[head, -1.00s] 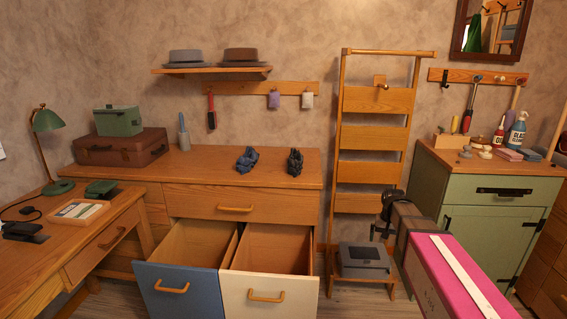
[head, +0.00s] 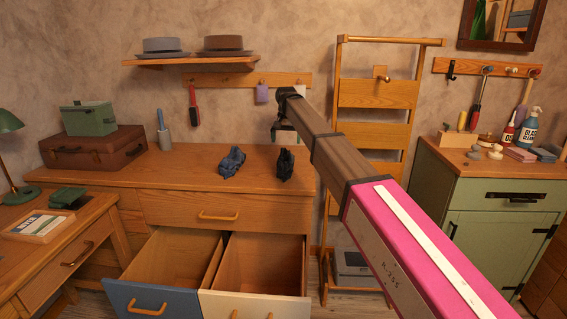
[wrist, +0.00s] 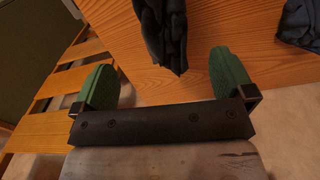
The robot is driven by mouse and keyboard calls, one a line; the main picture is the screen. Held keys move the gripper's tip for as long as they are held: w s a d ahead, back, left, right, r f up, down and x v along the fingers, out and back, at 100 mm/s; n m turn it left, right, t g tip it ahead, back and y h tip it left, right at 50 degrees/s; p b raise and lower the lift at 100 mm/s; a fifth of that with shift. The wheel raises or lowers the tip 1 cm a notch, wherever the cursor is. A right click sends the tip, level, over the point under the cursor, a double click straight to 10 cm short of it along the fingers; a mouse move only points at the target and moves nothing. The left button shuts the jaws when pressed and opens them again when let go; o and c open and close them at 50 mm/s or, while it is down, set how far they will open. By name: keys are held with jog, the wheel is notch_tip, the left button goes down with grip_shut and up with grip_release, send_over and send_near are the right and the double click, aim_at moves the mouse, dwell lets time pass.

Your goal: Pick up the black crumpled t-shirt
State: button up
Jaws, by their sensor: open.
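The black crumpled t-shirt (head: 285,165) lies on the wooden dresser top (head: 185,165), near its right end. In the wrist view the black t-shirt (wrist: 163,35) hangs into the picture from the top, between and beyond the two green fingers. My gripper (head: 284,132) is above the dresser, over the black t-shirt in the head view. In the wrist view my gripper (wrist: 163,66) has its fingers wide apart with nothing held. A dark blue crumpled cloth (head: 232,161) lies to the left of the black one; it also shows at the right edge of the wrist view (wrist: 300,25).
Two drawers, one blue-fronted (head: 150,300) and one cream-fronted (head: 253,305), stand open below. A slatted wooden rack (head: 375,95) stands right of the dresser. A shelf with hats (head: 230,43) and a hook rail (head: 220,79) are on the wall behind.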

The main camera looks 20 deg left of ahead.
aim_at(285, 154)
notch_tip(285, 154, down, 10)
jog(key=shift+s+a+f, duration=0.1)
jog(key=shift+s+f, duration=0.05)
jog(key=shift+f, duration=0.05)
jog(key=c, duration=0.9)
jog(key=shift+r, duration=0.1)
